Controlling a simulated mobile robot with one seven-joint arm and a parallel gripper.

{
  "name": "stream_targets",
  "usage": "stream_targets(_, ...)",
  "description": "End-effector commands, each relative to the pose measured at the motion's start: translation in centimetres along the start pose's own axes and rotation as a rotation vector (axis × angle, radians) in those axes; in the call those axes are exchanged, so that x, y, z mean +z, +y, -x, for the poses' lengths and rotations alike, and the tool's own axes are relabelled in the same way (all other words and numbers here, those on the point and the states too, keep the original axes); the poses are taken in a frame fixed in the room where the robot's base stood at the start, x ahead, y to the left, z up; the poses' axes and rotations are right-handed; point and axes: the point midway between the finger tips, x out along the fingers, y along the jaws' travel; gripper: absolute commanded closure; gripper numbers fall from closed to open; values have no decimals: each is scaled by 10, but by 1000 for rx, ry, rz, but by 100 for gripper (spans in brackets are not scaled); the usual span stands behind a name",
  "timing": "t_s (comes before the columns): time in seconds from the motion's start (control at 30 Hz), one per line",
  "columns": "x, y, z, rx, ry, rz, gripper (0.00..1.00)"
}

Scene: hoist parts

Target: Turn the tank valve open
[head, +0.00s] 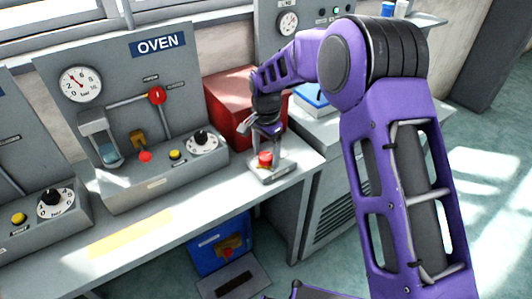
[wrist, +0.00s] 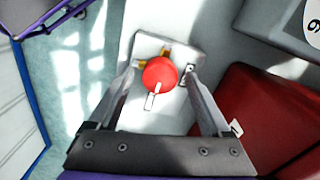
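A round red knob (wrist: 160,72) with a white pointer stands on a small pale base plate (wrist: 145,48). It also shows at the right end of the bench in the head view (head: 265,158). I cannot read a label that names it the tank valve. My gripper (wrist: 161,76) is open, its fingers on either side of the knob with gaps visible. In the head view my gripper (head: 266,133) points down just above the knob. Small yellow parts show behind the knob. Another red round valve handle (head: 157,96) is on the OVEN panel (head: 125,75).
A dark red box (head: 232,100) stands close behind the knob; it also shows at right in the wrist view (wrist: 270,115). The OVEN console has a dial (head: 201,141) and buttons. A blue box (head: 205,257) sits under the bench. The bench front (head: 130,232) is clear.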

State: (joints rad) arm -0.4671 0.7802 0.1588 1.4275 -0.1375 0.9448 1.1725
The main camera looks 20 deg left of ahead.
Motion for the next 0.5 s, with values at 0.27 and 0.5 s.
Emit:
stream_targets(0.27, 0, 0, 0, 0, 0, 0, 70)
stream_targets(0.5, 0, 0, 1, 0, 0, 1, 100)
